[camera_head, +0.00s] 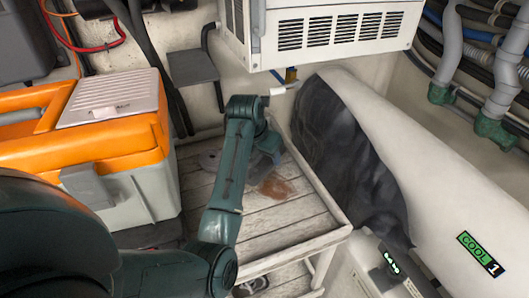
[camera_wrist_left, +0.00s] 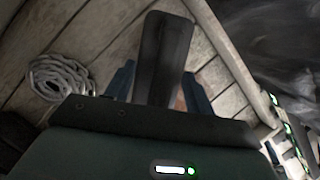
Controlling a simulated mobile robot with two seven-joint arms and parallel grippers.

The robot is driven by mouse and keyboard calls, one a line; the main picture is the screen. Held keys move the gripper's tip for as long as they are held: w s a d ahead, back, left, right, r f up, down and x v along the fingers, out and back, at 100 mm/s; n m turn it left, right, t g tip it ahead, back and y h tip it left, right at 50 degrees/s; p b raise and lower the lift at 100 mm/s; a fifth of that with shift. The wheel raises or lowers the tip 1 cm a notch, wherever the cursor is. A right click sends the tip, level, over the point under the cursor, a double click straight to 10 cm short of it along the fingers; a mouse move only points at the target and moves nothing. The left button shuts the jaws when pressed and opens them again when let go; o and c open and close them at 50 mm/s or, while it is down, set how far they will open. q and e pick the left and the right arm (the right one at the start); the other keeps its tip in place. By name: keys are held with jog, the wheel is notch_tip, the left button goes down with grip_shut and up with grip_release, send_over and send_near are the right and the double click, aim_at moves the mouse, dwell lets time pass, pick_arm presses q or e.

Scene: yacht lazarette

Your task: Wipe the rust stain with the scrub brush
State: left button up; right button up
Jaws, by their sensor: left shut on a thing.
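The rust stain (camera_head: 275,187) is a brown patch on the pale wooden slatted shelf (camera_head: 275,220), in the middle of the head view. My left gripper (camera_head: 262,160) is just behind and left of the stain, low over the slats, partly hidden by my own arm. In the left wrist view the gripper (camera_wrist_left: 158,72) is shut on a long dark thing, the scrub brush (camera_wrist_left: 166,50), between its two blue fingers. A sliver of brown shows beside it in that view. The bristles are hidden, so I cannot tell whether they touch the wood. My right gripper is not in view.
A coiled rope (camera_wrist_left: 60,78) lies on the slats. An orange and grey cool box (camera_head: 130,150) stands left of the shelf. A white vented unit (camera_head: 320,30) hangs above. A large white cylinder with dark cloth (camera_head: 345,150) bounds the right side.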

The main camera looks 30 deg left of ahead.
pick_arm(q)
jog(key=shift+f, duration=0.9)
